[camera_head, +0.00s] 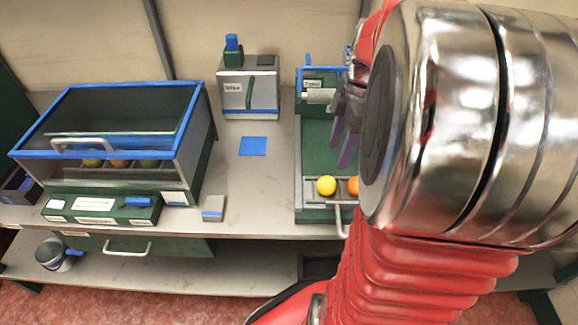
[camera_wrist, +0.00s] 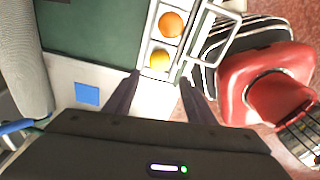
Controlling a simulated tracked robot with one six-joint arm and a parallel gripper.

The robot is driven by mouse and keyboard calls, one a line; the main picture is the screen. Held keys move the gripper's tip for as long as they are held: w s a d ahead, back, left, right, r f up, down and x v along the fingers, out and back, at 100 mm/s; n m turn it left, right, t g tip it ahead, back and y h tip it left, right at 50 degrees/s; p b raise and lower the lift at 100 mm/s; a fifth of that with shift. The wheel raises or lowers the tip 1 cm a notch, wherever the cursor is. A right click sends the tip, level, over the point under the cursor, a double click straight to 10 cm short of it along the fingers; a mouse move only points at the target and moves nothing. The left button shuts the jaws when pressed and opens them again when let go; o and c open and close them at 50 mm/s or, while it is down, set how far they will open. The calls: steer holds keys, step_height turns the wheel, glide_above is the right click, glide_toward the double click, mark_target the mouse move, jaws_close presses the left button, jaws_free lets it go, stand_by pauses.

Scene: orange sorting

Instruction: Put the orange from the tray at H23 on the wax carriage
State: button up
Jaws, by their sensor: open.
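An orange (camera_head: 354,186) sits beside a yellow fruit (camera_head: 326,186) in a pale two-place holder at the front of a green-bedded machine. In the wrist view, the orange (camera_wrist: 171,24) and yellow fruit (camera_wrist: 160,60) sit in separate places of this holder (camera_wrist: 149,42). My gripper (camera_head: 347,137) is open and empty above the machine; its fingers also show in the wrist view (camera_wrist: 160,92), with the yellow fruit just beyond the tips. A blue-framed glass case (camera_head: 110,152) at left holds several fruits. I cannot read H23 or tell which part is the wax carriage.
A blue square (camera_head: 252,146) lies on bare counter (camera_head: 265,185) between the case and the green bed (camera_head: 316,145). A grey device (camera_head: 248,92) stands behind it. A small grey block (camera_head: 213,208) is near the front edge. My arm hides the right side.

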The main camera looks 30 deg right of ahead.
steer(key=s+a+r+m+t, duration=0.1)
steer(key=a+m, duration=0.5)
steer(key=a, duration=0.6)
steer(key=s+a+r+m+t+h, duration=0.1)
steer(key=a+m, duration=0.5)
steer(key=a, duration=0.6)
step_height(320, 180, up, 3)
steer(key=s+t, duration=0.1)
steer(key=t, duration=0.2)
steer(key=shift+s+a+m, duration=0.15)
steer(key=shift+a+m, duration=0.15)
steer(key=shift+a, duration=0.05)
steer(key=shift+f, duration=0.1)
